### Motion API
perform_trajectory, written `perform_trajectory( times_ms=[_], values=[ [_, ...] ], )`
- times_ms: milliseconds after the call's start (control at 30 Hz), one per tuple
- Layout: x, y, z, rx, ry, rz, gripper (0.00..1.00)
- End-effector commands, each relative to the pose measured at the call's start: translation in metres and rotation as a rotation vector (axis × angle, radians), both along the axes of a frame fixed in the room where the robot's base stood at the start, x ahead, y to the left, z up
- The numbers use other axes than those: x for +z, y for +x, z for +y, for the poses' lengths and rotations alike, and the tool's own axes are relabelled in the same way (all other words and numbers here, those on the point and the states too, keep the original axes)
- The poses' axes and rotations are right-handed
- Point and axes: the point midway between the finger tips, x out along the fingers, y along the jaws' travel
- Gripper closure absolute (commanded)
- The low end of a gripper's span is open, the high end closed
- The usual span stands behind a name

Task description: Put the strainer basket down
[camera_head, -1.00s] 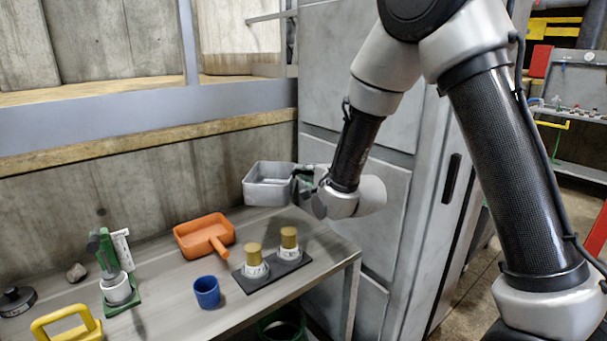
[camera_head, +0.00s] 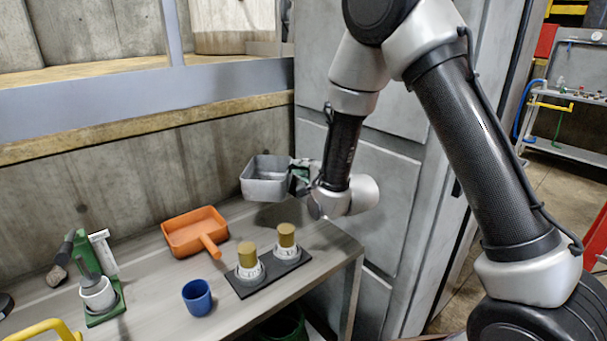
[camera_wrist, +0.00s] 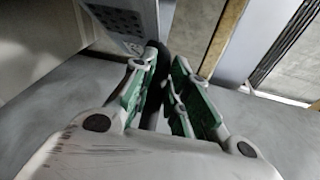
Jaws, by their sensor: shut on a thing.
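The strainer basket (camera_head: 264,184) is a grey, open-topped rectangular box in the head view. It is held level in the air above the back right part of the grey table (camera_head: 150,290). My gripper (camera_head: 300,177) is at its right side, shut on it. In the wrist view, the green-padded fingers of my gripper (camera_wrist: 165,95) close around a dark, thin part, and a grey perforated piece (camera_wrist: 120,20) shows at the top left. The exact grip point is partly hidden by the fingers.
Below on the table are an orange scoop (camera_head: 195,232), two gold-topped cylinders (camera_head: 266,255) on a dark plate, a blue cup (camera_head: 197,297) and a green device (camera_head: 97,285). A grey cabinet (camera_head: 390,190) stands at the right. The table's right back corner is clear.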

Motion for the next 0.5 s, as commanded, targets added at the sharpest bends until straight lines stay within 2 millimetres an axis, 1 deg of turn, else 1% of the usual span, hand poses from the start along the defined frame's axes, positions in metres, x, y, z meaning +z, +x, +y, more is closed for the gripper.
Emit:
perform_trajectory(
  times_ms=[33, 267, 367, 500],
  values=[
    [-0.008, 0.000, 0.000, 0.000, -0.001, 0.003, 1.00],
    [-0.023, 0.000, 0.000, 0.000, -0.001, 0.002, 1.00],
    [-0.032, 0.000, 0.000, 0.000, -0.001, 0.002, 1.00],
    [-0.050, 0.000, 0.000, 0.001, -0.002, 0.003, 1.00]
  ],
)
